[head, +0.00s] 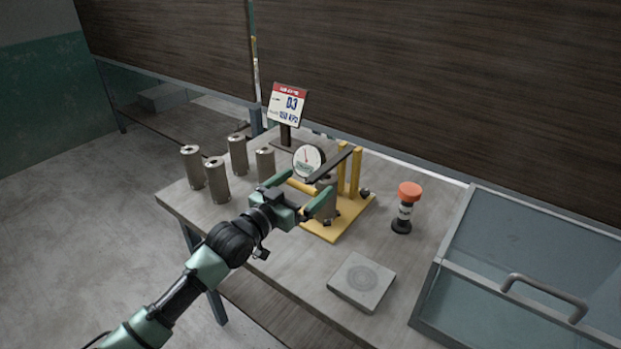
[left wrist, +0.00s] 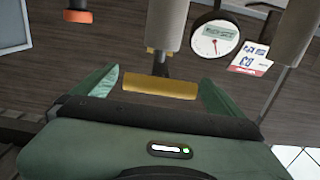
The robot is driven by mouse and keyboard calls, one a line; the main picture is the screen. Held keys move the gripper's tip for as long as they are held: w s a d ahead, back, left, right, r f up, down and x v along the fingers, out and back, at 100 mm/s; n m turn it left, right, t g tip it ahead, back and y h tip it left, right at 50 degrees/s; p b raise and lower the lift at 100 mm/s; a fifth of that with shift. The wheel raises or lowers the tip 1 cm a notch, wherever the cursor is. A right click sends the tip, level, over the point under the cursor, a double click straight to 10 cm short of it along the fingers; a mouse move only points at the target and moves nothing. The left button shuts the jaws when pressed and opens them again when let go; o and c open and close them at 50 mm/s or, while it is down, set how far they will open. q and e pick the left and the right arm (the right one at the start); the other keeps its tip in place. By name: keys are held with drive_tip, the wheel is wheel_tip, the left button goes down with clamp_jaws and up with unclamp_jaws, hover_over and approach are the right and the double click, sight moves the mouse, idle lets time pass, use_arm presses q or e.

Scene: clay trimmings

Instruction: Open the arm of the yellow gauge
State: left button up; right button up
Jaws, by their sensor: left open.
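The yellow gauge (head: 330,228) stands on the table, with a yellow base plate, two yellow posts and a round white dial (head: 308,160). Its dark arm (head: 334,165) slopes down from the posts towards the dial. A yellow bar (head: 303,187) shows at the gauge's near left side. In the left wrist view the yellow bar (left wrist: 160,87) lies crosswise between my fingers, with a gap on each side. My left gripper (head: 301,194) is open around the bar and partly hides the gauge and a grey cylinder on it. My right gripper is not in view.
Several metal cylinders (head: 217,180) stand left of the gauge. A sign (head: 287,105) stands behind them. A square grey slab (head: 362,282) lies in front, and a glass-topped case (head: 530,260) is at far right.

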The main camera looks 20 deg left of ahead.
sight(329, 169)
use_arm(q)
drive_tip(key=shift+x, duration=1.1)
drive_tip(key=shift+w, duration=0.1)
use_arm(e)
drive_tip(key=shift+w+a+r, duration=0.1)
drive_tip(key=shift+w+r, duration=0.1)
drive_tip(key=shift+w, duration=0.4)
